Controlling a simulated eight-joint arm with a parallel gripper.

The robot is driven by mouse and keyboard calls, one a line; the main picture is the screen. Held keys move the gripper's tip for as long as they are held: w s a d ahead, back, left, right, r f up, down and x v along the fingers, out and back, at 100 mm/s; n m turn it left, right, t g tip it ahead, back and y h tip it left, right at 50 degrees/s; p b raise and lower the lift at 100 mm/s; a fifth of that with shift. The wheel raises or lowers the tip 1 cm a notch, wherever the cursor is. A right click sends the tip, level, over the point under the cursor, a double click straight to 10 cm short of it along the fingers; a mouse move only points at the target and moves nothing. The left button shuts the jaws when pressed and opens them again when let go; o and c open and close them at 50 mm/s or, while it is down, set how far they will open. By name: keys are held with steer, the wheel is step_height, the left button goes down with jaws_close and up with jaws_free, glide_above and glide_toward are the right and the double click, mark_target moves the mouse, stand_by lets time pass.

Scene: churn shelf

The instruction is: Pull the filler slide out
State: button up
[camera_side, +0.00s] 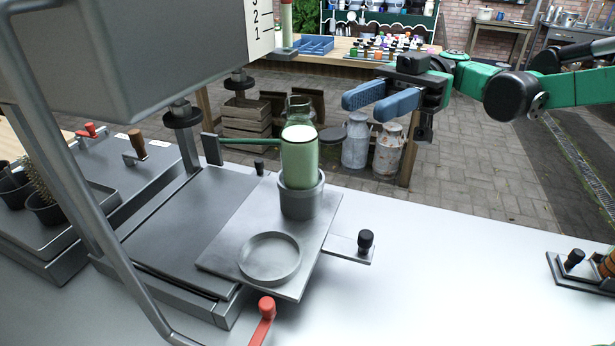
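The filler slide (232,256) is a flat grey plate that juts out to the right past the dark base plate (190,235). It carries an empty low ring (270,258) at the front and a grey cup (301,202) behind it. A tab with a black knob (365,240) sticks out from the slide's right side. My gripper (362,108) has blue fingers, apart with nothing between them. It is high above and behind the knob, touching nothing.
A red-handled lever (266,308) stands at the slide's front edge. A large grey tank (140,50) hangs at upper left. The metal bench right of the knob is clear up to a small rack (580,268).

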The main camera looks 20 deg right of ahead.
steer(key=a+f+m+h, duration=0.1)
steer(key=a+f+m+t+h, duration=0.1)
steer(key=f+h, duration=0.1)
steer(key=a+f+m+t+h, duration=0.1)
steer(key=f+h, duration=0.1)
steer(key=shift+s+a+m, duration=0.1)
steer(key=shift+a+m, duration=0.05)
steer(key=shift+m, duration=0.25)
jaws_close()
steer(key=m+t+h, duration=0.3)
steer(key=t+h, duration=0.2)
steer(key=h, duration=0.3)
glide_above(340, 253)
steer(key=shift+f, duration=2.55)
steer(key=x, duration=0.8)
steer(key=shift+f, duration=0.45)
steer(key=d, duration=0.1)
steer(key=s+d, duration=0.1)
steer(key=shift+d, duration=0.3)
steer(key=shift+s+d, duration=0.2)
steer(key=shift+d, duration=0.6)
